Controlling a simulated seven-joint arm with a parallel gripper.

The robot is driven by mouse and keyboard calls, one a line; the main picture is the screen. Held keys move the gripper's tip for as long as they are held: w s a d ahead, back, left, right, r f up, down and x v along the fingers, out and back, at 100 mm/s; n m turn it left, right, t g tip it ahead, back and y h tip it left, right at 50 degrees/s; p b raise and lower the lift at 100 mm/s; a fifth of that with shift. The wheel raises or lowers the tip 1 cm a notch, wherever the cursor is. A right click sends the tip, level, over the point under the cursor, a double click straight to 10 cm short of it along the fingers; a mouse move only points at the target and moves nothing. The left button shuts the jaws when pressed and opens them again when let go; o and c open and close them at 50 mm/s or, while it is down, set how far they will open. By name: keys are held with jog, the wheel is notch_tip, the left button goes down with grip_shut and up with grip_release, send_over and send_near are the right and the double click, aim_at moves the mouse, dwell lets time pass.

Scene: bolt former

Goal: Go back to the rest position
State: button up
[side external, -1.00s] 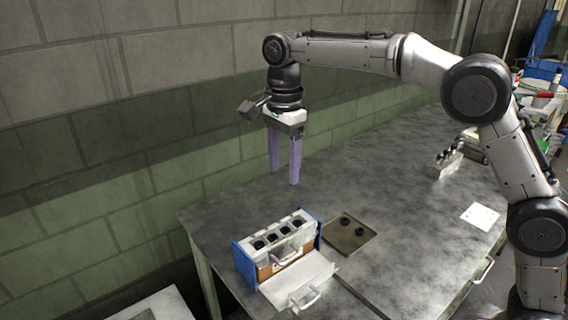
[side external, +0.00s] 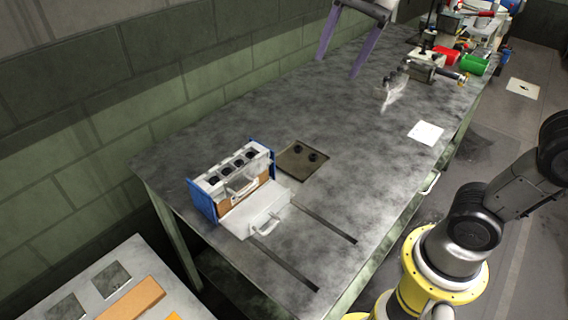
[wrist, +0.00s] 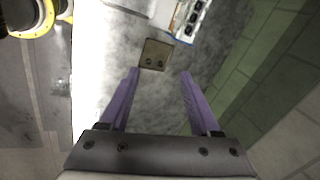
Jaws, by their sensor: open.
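My gripper (side external: 338,67) is at the top of the side view, well above the grey table (side external: 330,130). Its two purple fingers are spread apart with nothing between them. It also shows in the wrist view (wrist: 160,72), pointing down at the table, with empty space between the fingertips. The upper part of my arm is mostly outside the side view. The fingers touch nothing that I can see.
A blue-sided box (side external: 205,202) with several dark round holes or parts on top stands at the table's near left. Beside it is a flat brown tray (side external: 291,171) with two dark round parts. A white sheet (side external: 426,132) lies at right. Fixtures (side external: 435,70) stand farther back.

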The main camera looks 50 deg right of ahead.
jog(key=s+d+f+n+t, duration=0.2)
jog(key=s+f+n, duration=1)
jog(key=n, duration=0.3)
jog(key=shift+s+d+f, duration=0.2)
jog(key=shift+s+f, duration=0.15)
jog(key=shift+f, duration=0.25)
